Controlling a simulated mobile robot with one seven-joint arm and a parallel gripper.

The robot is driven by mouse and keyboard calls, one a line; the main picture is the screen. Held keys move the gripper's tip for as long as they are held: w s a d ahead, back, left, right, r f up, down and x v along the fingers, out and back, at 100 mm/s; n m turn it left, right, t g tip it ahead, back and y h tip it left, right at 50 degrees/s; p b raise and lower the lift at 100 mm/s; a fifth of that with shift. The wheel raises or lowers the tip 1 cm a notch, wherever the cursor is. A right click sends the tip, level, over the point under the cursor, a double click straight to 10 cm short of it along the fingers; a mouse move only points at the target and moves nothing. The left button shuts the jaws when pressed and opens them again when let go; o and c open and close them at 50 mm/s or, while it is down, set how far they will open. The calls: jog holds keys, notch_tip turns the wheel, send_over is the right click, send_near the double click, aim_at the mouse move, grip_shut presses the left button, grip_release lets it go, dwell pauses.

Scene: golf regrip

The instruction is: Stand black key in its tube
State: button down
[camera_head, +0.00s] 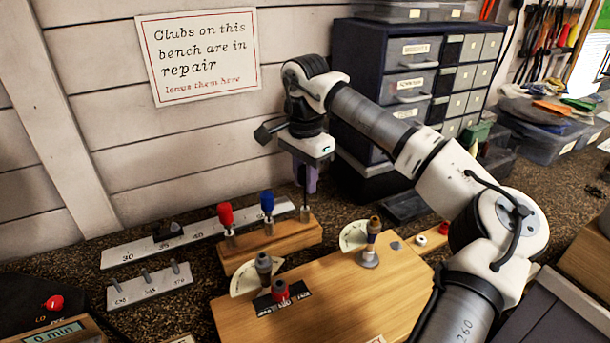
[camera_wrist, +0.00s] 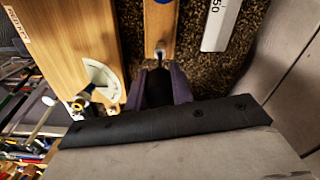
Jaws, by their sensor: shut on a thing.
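My gripper (camera_head: 306,182) is above the right end of a wooden block (camera_head: 272,247), with its purple fingers pointing down. Its fingers also show in the wrist view (camera_wrist: 163,84), close together. It is shut on the black key (camera_head: 305,202), whose handle is mostly hidden by the fingers. A thin dark shaft hangs down from it to the block's right end. In the wrist view a small round tube mouth or tip (camera_wrist: 159,54) shows on the block just ahead of the fingers. I cannot tell whether the shaft is inside the tube.
A red-handled key (camera_head: 226,215) and a blue-handled key (camera_head: 267,202) stand upright in clear tubes on the block, left of my gripper. A larger wooden board (camera_head: 330,300) with dials lies in front. A dark drawer cabinet (camera_head: 360,60) stands close behind on the right.

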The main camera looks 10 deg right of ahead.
aim_at(305, 207)
jog(key=shift+f+b, duration=1.1)
jog(key=shift+f, duration=0.75)
jog(key=c, duration=1.1)
grip_release()
jog(key=shift+r, duration=0.1)
notch_tip(305, 207, up, 14)
jog(key=shift+f+b, duration=0.1)
jog(key=shift+b, duration=0.7)
